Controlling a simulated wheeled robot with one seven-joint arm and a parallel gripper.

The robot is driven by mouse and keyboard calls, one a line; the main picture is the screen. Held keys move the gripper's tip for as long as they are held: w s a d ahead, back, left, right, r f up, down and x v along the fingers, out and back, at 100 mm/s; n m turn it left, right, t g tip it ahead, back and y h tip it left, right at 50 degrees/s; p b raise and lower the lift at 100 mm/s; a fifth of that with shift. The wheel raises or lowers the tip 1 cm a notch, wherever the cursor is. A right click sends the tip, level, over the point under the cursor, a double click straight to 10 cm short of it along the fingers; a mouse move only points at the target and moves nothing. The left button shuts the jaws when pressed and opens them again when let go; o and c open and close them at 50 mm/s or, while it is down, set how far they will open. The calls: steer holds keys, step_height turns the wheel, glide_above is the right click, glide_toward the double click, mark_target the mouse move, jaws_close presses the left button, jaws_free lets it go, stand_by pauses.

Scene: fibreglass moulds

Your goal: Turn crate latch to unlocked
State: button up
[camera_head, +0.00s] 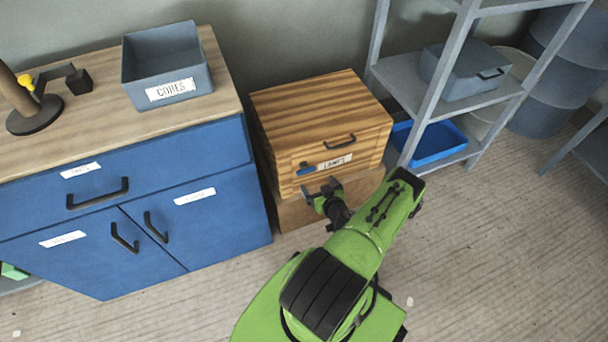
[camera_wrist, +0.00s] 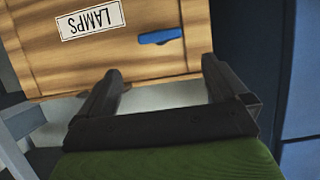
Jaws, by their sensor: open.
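A wooden crate (camera_head: 318,108) with a black handle (camera_head: 339,141) and a LAMPS label (camera_head: 334,161) stands between the blue cabinet and the grey shelves. Its blue latch (camera_head: 306,169) is on the front face, left of the label. In the wrist view the crate front (camera_wrist: 115,55) appears upside down, with the blue latch (camera_wrist: 160,36) lying roughly level. My gripper (camera_head: 322,188) is in front of the crate's lower front, just below the latch. In the wrist view its two dark fingers (camera_wrist: 160,82) are apart with nothing between them, and the latch lies beyond their tips.
A blue cabinet (camera_head: 150,222) with black handles stands close on the left, bearing a grey CORES bin (camera_head: 167,75). Grey shelves (camera_head: 402,78) on the right hold a grey case (camera_head: 466,75) and a blue tray (camera_head: 434,146). Floor (camera_head: 490,250) is clear at the right.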

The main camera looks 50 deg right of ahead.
mark_target(306, 170)
steer(key=b+x, duration=0.4)
steer(key=x, duration=0.6)
steer(key=shift+w+d+f, duration=0.15)
steer(key=shift+w+f, duration=0.05)
steer(key=shift+w, duration=0.1)
steer(key=c, duration=0.9)
steer(key=shift+c, duration=0.2)
